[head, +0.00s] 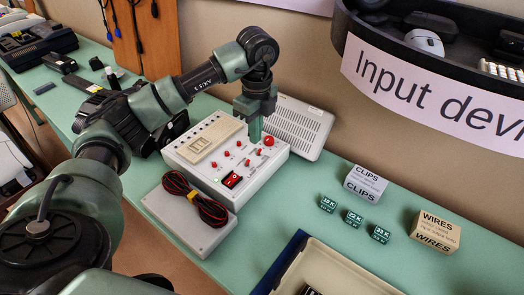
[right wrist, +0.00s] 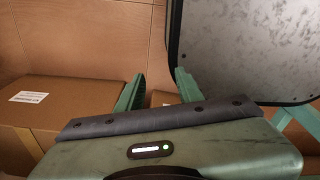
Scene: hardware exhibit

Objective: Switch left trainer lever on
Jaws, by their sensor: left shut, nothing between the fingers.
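The trainer (head: 205,175) is a cream box on the green table in the head view. Its top panel carries several small red knobs, a round red button (head: 268,141) at the back right and a red switch (head: 232,180) in a black frame near the front edge. I cannot tell the switch's position. My left gripper (head: 254,138) points down over the back right of the panel, shut and empty, beside the red button. Whether it touches the panel is unclear. My right gripper (right wrist: 157,92) shows in the right wrist view, its green fingers apart with nothing between.
A flat grey box (head: 190,222) with a red-black cable coil (head: 195,200) lies in front of the trainer. A slotted grey panel (head: 300,125) is behind it. Small green blocks (head: 354,218), a CLIPS box (head: 366,183) and a WIRES box (head: 435,232) stand right. Cardboard boxes (right wrist: 70,105) surround my right gripper.

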